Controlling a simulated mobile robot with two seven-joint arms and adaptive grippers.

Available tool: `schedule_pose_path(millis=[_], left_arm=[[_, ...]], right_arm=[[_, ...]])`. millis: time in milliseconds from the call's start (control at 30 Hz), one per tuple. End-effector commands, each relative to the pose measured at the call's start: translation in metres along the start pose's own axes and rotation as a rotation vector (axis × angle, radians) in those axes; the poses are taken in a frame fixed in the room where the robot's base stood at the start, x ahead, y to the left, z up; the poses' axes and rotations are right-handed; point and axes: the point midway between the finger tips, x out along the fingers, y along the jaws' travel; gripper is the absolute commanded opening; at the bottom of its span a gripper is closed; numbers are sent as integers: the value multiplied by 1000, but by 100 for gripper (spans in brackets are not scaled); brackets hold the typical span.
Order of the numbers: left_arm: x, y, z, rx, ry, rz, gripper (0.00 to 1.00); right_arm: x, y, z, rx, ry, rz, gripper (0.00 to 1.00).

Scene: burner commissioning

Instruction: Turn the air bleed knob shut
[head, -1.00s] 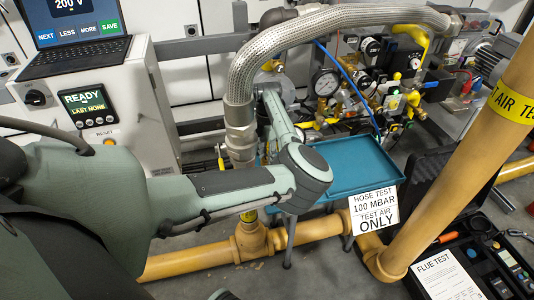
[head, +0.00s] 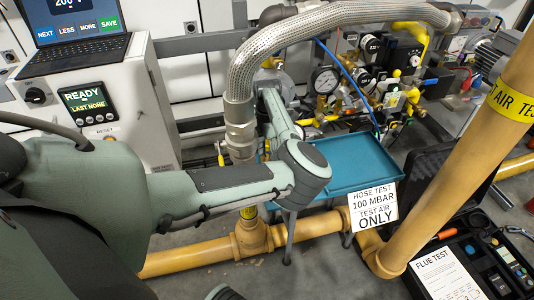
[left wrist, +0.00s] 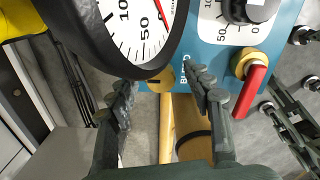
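The air bleed knob (left wrist: 162,80) is a small brass knob beside the "BLEED" lettering on a blue panel (left wrist: 208,58) in the left wrist view. It lies between the fingertips of my left gripper (left wrist: 163,84), below the large gauge. The fingers are spread, with a gap on each side of the knob; I cannot tell how far in front of it they are. In the head view my left arm reaches up behind the braided hose, and the gripper and knob are hidden there.
A large black-rimmed gauge (left wrist: 128,30) sits close above the left finger. A red lever (left wrist: 250,92) on a brass fitting is just right of the right finger. The braided metal hose (head: 262,45) arches over my forearm. A teal tray (head: 345,165) stands to the right.

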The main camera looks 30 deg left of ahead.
Motion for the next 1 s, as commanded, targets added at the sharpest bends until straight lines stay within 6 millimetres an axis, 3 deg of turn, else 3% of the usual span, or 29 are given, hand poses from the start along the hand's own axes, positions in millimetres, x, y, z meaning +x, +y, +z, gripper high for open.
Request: schedule_pose_path(millis=[233,633,1000], left_arm=[[-9,0,1,-1,-1,2,51],[-68,0,1,0,-1,1,51],[-75,0,0,0,0,0,51]], right_arm=[[-1,-1,-2,-1,5,-2,0],[0,0,-1,-1,2,-1,0],[0,0,0,0,1,0,0]])
